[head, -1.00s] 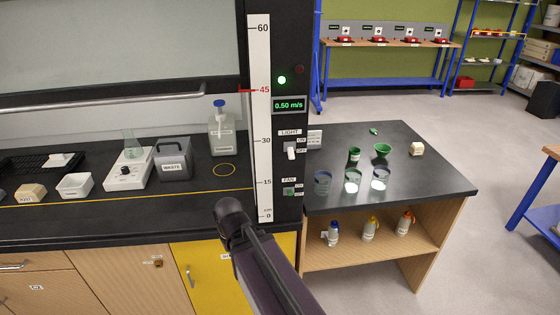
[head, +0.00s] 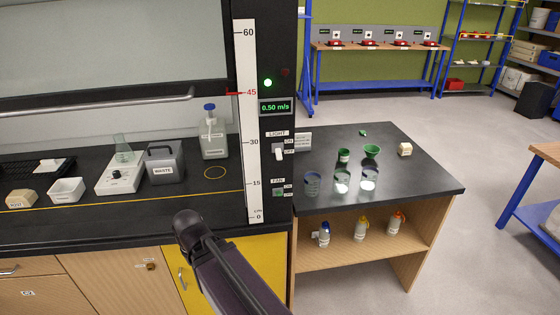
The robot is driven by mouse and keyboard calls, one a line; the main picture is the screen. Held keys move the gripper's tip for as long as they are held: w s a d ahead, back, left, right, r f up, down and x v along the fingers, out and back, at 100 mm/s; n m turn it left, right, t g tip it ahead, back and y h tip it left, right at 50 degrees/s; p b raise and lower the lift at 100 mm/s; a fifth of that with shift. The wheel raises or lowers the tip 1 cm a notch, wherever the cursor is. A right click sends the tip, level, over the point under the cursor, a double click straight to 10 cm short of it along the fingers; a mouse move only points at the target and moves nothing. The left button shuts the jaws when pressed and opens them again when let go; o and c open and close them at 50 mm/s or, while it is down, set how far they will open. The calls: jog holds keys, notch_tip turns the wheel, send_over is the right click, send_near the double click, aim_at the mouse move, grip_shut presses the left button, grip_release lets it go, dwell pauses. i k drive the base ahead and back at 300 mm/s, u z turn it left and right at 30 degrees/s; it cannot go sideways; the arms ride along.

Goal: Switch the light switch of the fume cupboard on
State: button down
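The light switch (head: 279,153) is on the dark right-hand post of the fume cupboard (head: 265,60), under a "LIGHT" label. Its white lever sits low, towards the "OFF" mark, with "ON" marked above. One of my dark arm links (head: 225,265) reaches up from the bottom edge, its rounded end in front of the cupboard's lower front, left of and below the switch. No gripper fingers show, and nothing of mine covers the switch.
The fan switch (head: 278,192) is below the light switch. A green lamp (head: 267,83) and a "0.50 m/s" display (head: 276,107) are above. A black-topped bench (head: 420,175) with cups and funnels stands close on the right. The raised sash handle (head: 120,101) is at left.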

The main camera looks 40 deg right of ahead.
aim_at(279, 156)
jog(key=u, duration=0.1)
jog(key=k, duration=1.8)
jog(key=z, duration=0.95)
jog(key=i, duration=1.05)
